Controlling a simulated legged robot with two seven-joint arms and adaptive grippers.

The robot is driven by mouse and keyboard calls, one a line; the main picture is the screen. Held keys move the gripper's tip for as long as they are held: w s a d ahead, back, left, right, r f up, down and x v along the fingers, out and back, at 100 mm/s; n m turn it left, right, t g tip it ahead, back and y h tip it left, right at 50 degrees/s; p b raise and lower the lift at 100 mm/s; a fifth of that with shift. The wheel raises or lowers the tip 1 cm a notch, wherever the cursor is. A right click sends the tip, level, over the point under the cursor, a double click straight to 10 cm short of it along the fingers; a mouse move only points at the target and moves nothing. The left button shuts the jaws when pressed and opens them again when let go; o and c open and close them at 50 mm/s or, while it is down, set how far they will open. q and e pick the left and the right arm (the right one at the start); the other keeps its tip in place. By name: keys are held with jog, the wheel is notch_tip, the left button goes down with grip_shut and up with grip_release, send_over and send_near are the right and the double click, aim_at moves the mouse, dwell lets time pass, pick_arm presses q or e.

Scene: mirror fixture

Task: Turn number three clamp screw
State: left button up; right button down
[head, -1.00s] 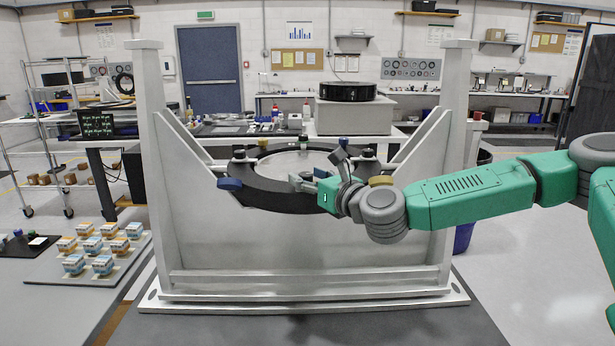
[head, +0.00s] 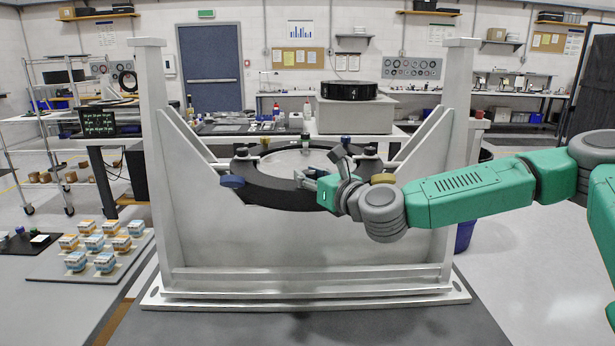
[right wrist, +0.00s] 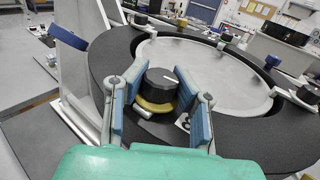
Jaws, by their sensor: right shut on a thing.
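The mirror (head: 285,163) is a pale round disc in a black ring (head: 262,188), held in a grey metal frame. In the right wrist view, a clamp screw (right wrist: 160,87) has a black knob with a white line on top and a brass-coloured base. A white tag with a dark digit (right wrist: 183,123) lies beside it, partly hidden by a finger. My right gripper (right wrist: 160,95) is shut on this knob, its blue-padded fingers on either side. In the head view my right gripper (head: 312,183) is at the ring's front edge; the screw is hard to make out there.
The grey frame's uprights (head: 153,130) stand on both sides of the ring. A blue tab (head: 232,181) and a yellow tab (head: 383,178) stick out at the ring's edge. More knobs (right wrist: 224,36) sit around the ring. Small boxes (head: 88,243) lie on a mat at left.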

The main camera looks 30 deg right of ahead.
jog(key=shift+h, duration=0.3)
jog(key=shift+m+h+b, duration=0.7)
jog(key=shift+b, duration=0.15)
jog(key=m+g+h+b, duration=0.1)
jog(key=m+h+b, duration=0.1)
jog(key=h+b, duration=0.1)
jog(key=m+g+h+b, duration=0.2)
jog(key=m+h+b, duration=0.1)
jog(key=h, duration=0.1)
jog(key=m+g+h+b, duration=0.1)
jog(key=m+h+b, duration=0.1)
jog(key=h+b, duration=0.2)
jog(key=shift+f+m+g, duration=0.3)
jog(key=m+g+h+b, duration=0.2)
jog(key=m+g+b, duration=0.1)
jog(key=b, duration=0.4)
jog(key=m+g+h+b, duration=0.3)
jog(key=g+b, duration=0.1)
jog(key=b, duration=0.3)
jog(key=shift+r+g, duration=0.15)
jog(key=shift+g, duration=0.25)
jog(key=shift+r+m+g+h+b, duration=0.25)
jog(key=shift+m+g+b, duration=0.25)
jog(key=shift+g+b, duration=0.5)
jog(key=c, duration=1.2)
grip_release()
jog(key=shift+a, duration=0.1)
